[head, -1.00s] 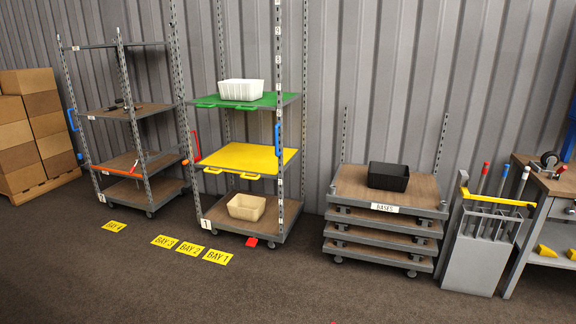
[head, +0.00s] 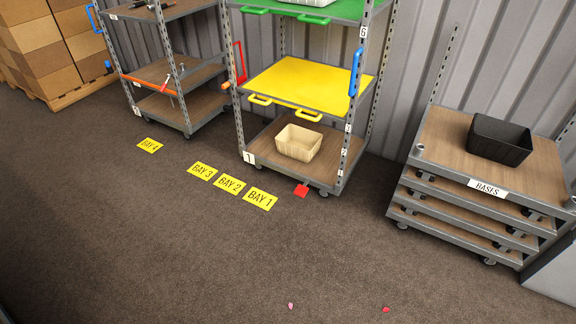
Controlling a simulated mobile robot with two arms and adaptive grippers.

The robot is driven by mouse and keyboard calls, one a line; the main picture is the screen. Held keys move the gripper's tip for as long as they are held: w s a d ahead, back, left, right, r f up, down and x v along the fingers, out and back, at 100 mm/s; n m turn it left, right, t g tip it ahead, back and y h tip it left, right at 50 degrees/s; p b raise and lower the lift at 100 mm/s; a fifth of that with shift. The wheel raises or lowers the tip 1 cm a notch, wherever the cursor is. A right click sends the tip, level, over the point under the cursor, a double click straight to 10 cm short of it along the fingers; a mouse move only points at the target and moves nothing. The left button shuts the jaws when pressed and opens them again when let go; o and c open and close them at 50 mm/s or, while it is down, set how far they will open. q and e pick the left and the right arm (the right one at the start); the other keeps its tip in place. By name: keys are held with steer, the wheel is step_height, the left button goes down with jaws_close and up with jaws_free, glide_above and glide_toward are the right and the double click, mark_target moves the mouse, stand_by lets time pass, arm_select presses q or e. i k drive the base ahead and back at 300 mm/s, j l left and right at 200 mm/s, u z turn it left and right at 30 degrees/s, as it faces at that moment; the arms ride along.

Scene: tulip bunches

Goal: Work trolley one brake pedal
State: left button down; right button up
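Trolley one (head: 250,158), marked with a "1" plate at its front left foot, stands behind the BAY 1 floor label (head: 260,198). It has a wooden base, a yellow shelf (head: 310,83) and a green shelf (head: 345,10). A red brake pedal (head: 302,190) sticks out low at the front edge of its base, close to the floor. I cannot tell whether the pedal is up or pressed down. A cream crate (head: 298,142) sits on the base. Neither of my grippers shows in the head view.
Left of it stands another trolley (head: 160,107) behind the BAY 4 label (head: 150,146). On the right is a stack of bases (head: 450,148) with a black crate (head: 499,139) on top. Boxes (head: 70,45) stand far left. The front floor is clear except for small petals (head: 386,310).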

mark_target(301, 191)
steer(key=i+j+z, duration=0.25)
steer(key=i, duration=0.15)
steer(key=i+j+z, duration=0.1)
steer(key=i+z, duration=0.15)
steer(key=i, duration=0.2)
steer(key=i+j+z, duration=0.25)
steer(key=i+j, duration=0.05)
steer(key=i, duration=0.05)
